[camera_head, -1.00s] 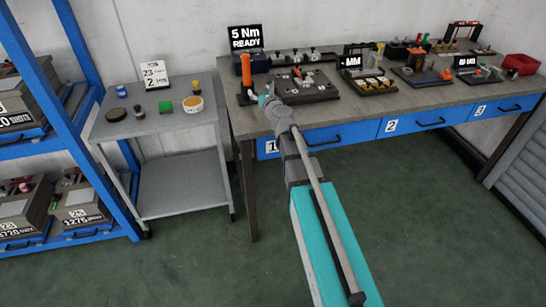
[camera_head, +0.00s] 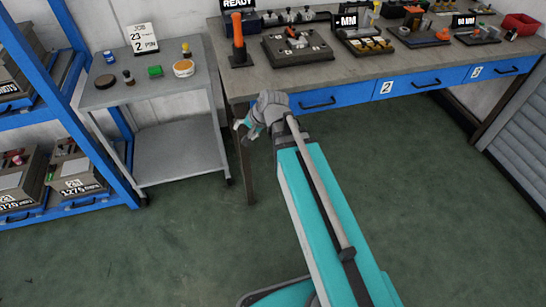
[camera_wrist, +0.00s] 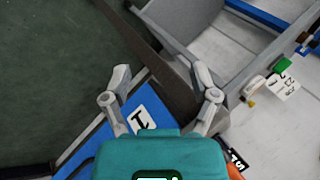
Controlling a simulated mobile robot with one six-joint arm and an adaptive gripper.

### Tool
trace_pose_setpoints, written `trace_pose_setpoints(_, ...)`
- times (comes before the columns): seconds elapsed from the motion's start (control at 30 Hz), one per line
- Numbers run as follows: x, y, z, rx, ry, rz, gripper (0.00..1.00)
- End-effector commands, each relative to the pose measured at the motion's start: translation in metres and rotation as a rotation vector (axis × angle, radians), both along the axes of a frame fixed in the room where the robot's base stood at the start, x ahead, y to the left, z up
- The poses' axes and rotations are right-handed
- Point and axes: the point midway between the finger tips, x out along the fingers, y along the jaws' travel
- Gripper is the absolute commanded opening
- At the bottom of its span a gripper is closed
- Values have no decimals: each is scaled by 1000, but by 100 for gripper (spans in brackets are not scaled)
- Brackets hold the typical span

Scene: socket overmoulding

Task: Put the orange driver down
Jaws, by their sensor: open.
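The orange driver (camera_head: 238,32) stands upright in a dark holder at the left end of the workbench in the head view. A bit of orange, likely the driver, shows at the bottom edge of the wrist view (camera_wrist: 235,172). My gripper (camera_head: 241,130) is in front of the bench's left end, below and apart from the driver. In the wrist view, my gripper (camera_wrist: 162,74) has its two fingers spread, with nothing between them.
The workbench (camera_head: 285,76) has blue drawers and carries several fixtures. A grey trolley (camera_head: 140,94) with small pots and a green block (camera_head: 155,71) stands to the left, near my gripper. A blue rack (camera_head: 84,100) is farther left. Green floor lies open in front.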

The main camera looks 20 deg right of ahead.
Motion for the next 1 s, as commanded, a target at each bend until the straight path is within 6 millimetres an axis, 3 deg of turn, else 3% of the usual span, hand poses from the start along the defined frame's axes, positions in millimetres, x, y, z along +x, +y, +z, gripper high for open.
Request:
trace_pose_setpoints(0.03,-20,-6,-8,-87,30,82,77)
trace_pose_setpoints(0.2,-70,-34,-25,-337,146,334,77)
trace_pose_setpoints(0.4,-103,-57,-29,-483,250,502,77)
trace_pose_setpoints(1.0,-108,-62,-30,-512,273,537,77)
